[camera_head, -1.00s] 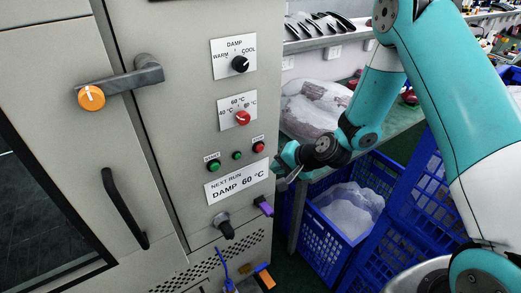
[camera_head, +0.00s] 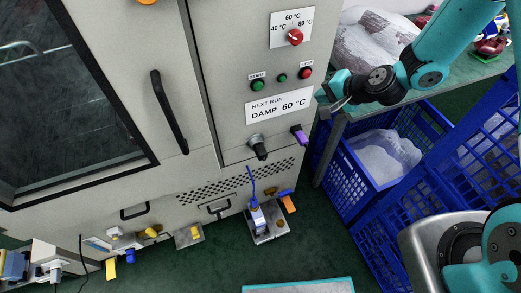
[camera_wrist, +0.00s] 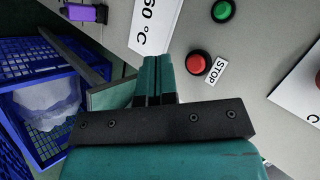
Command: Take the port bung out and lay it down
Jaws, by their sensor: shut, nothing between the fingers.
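On the lower control panel, a dark grey plug-like piece (camera_head: 257,146) sticks out of a round fitting. To its right a purple piece (camera_head: 299,134) sits at the panel's edge. I cannot tell for sure which of the two is the port bung. The purple piece also shows in the wrist view (camera_wrist: 84,12), in a dark holder. My gripper (camera_head: 322,99) is beside the panel's right edge, above and right of both pieces and apart from them. In the wrist view its fingers (camera_wrist: 153,78) are shut together and empty.
A red stop button (camera_head: 305,73) and a green start button (camera_head: 257,86) are near my gripper. A blue crate (camera_head: 345,190) with a white bag stands to the right. A metal tray (camera_head: 268,236) with small parts lies on the floor below. The green floor has free room.

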